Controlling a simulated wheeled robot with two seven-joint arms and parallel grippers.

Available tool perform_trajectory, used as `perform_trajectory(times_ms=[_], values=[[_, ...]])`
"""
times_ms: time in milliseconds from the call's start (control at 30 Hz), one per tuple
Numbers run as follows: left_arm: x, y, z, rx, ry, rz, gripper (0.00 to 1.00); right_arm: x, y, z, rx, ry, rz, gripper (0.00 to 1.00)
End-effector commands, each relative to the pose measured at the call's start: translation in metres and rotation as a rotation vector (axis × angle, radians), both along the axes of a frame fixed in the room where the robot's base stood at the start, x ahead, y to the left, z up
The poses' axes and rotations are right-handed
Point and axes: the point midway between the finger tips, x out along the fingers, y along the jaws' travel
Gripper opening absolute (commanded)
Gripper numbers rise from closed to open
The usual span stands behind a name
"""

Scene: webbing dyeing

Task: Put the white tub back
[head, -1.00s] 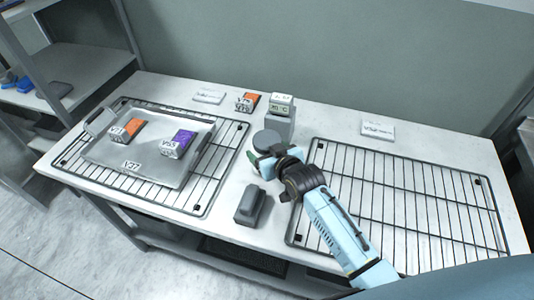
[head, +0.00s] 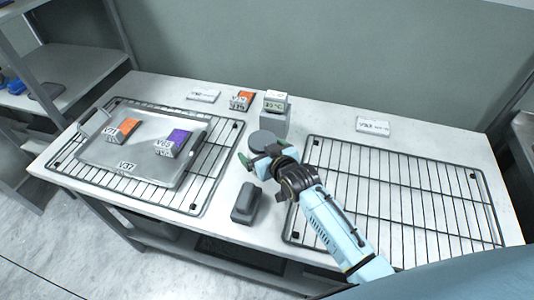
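My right gripper (head: 258,156) reaches in from the lower right and hangs over the middle of the table. Its two green-tipped fingers are apart, with nothing visible between them. A round grey disc (head: 265,141) lies just beyond it, at the foot of a grey block (head: 274,121) with a temperature display. I cannot make out a white tub for certain. Two small labelled tubs stand on the grey tray (head: 126,167): one with an orange top (head: 128,126), one with a purple top (head: 180,137). Another orange-topped one (head: 243,98) stands at the back. My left gripper is not in view.
The tray rests on the left wire rack (head: 228,140). The right wire rack (head: 400,190) is empty apart from my arm above it. A dark grey block (head: 246,203) stands between the racks. White label cards (head: 203,95) and (head: 373,124) lie at the back.

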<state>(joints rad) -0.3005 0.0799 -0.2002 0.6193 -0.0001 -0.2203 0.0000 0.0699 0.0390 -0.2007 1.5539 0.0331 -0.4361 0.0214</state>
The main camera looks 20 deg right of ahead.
Motion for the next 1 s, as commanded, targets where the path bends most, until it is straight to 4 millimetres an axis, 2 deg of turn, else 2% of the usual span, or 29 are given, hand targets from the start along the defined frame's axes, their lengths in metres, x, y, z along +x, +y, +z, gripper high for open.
perform_trajectory(times_ms=[167,600,800,1000], values=[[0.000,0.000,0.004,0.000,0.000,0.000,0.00,-0.016,-0.003,0.007,0.000,0.001,0.000,0.97],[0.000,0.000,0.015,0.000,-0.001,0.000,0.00,-0.090,-0.018,0.039,0.000,0.001,0.000,0.97],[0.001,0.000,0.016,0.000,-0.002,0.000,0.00,-0.107,-0.021,0.046,0.000,0.001,0.000,0.97],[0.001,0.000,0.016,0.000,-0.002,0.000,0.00,-0.109,-0.021,0.047,0.000,0.000,0.000,0.97]])
